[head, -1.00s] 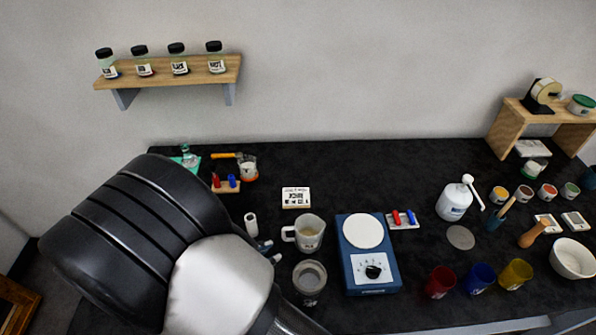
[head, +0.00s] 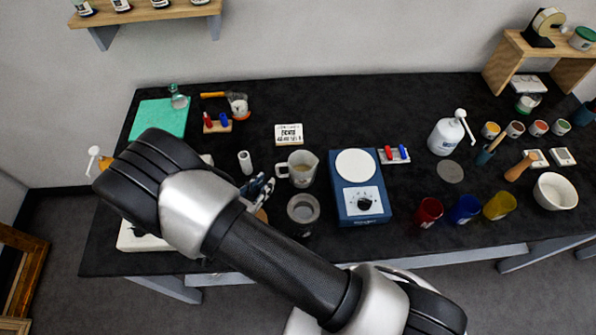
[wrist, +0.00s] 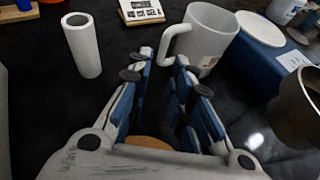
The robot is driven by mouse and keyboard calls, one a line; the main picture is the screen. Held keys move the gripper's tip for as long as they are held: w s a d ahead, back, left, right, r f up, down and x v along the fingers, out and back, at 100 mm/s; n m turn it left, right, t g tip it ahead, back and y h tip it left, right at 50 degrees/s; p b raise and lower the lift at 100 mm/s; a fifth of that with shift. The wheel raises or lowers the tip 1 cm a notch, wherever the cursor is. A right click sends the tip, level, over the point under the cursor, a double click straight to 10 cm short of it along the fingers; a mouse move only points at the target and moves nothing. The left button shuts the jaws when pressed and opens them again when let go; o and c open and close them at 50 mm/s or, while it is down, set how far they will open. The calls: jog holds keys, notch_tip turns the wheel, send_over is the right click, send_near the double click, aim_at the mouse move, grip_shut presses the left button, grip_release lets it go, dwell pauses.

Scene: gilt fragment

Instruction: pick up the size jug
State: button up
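The size jug, taken to be the pale grey jug (head: 301,168) with a loop handle on its left, stands upright on the dark bench in the head view, with something yellowish inside. It also shows in the wrist view (wrist: 211,38), its handle turned toward my fingers. My gripper (head: 260,188) is low over the bench, left of and nearer than the jug, partly hidden by my arm. In the wrist view my gripper (wrist: 162,72) is open, with bare dark bench between the fingers. The right finger's tip appears close to the handle; contact cannot be told.
A white cylinder (wrist: 82,45) stands left of my fingers. A labelled white block (head: 289,134) lies behind. Bench is bare between block and jug.

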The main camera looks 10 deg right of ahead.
aim_at(277, 172)
jog(key=x, duration=0.6)
jog(key=shift+d+r+b, duration=0.25)
jog(key=shift+r+b, duration=0.1)
jog(key=shift+b, duration=0.05)
jog(key=shift+c, duration=0.4)
grip_shut()
jog(key=shift+r, duration=0.1)
